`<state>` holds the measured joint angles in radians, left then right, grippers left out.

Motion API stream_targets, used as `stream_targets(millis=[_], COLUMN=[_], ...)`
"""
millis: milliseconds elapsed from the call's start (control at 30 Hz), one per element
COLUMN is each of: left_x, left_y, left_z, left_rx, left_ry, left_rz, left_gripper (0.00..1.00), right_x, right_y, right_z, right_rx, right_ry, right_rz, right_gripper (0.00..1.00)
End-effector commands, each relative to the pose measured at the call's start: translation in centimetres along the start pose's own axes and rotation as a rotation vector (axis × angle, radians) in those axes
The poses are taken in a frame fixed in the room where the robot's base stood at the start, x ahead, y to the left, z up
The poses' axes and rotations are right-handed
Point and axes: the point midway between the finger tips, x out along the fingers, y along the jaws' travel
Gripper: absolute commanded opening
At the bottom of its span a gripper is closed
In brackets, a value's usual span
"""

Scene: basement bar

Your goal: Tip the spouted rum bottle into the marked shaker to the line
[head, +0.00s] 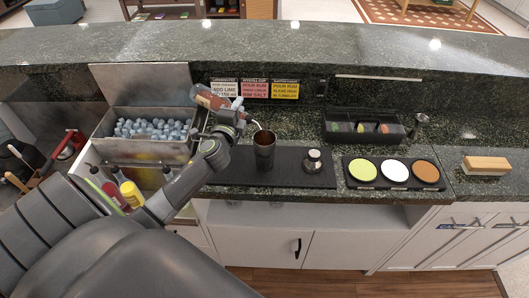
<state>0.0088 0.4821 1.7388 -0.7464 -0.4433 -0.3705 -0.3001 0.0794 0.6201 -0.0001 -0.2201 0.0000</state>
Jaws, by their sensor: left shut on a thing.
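My left gripper (230,118) is shut on the rum bottle (209,98). The bottle has a reddish-brown body and is tilted, with its base at the upper left and its neck end toward the right. The gripper hides part of it. The shaker (265,155), a dark metal cup with an open top, stands upright on the black bar mat, just right of and below the gripper. A thin spout-like tip shows just above the shaker's rim. I cannot make out a stream, the shaker's line or its liquid level. My right gripper is not in view.
A shaker cap or jigger-like metal piece (312,161) stands on the mat (230,168). Right are a tray with green, white and brown discs (395,172), a black garnish box (341,134) and a wooden-topped brush (486,165). Left is an ice bin (108,121). Signs (255,88) stand behind.

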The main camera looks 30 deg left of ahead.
Motion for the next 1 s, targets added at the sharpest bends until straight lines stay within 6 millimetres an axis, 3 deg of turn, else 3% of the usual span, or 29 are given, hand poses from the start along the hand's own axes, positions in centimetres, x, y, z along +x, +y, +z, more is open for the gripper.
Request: stream_targets(millis=[200, 500, 1000], left_x=[0.0, -0.1, -0.3], left_y=[-0.1, 2.4, -0.8], left_z=[0.0, -0.3, -0.9], left_rx=[-0.006, -0.236, -0.496], left_ry=[0.001, 0.002, 0.001], left_rz=[0.001, 0.096, 0.205], left_gripper=[0.0, 0.0, 0.0], right_x=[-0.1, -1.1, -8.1], right_y=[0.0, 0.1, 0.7], right_z=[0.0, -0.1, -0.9], right_rx=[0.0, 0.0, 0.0], right_ry=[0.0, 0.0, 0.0], right_rz=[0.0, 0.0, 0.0], right_gripper=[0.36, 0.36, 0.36])
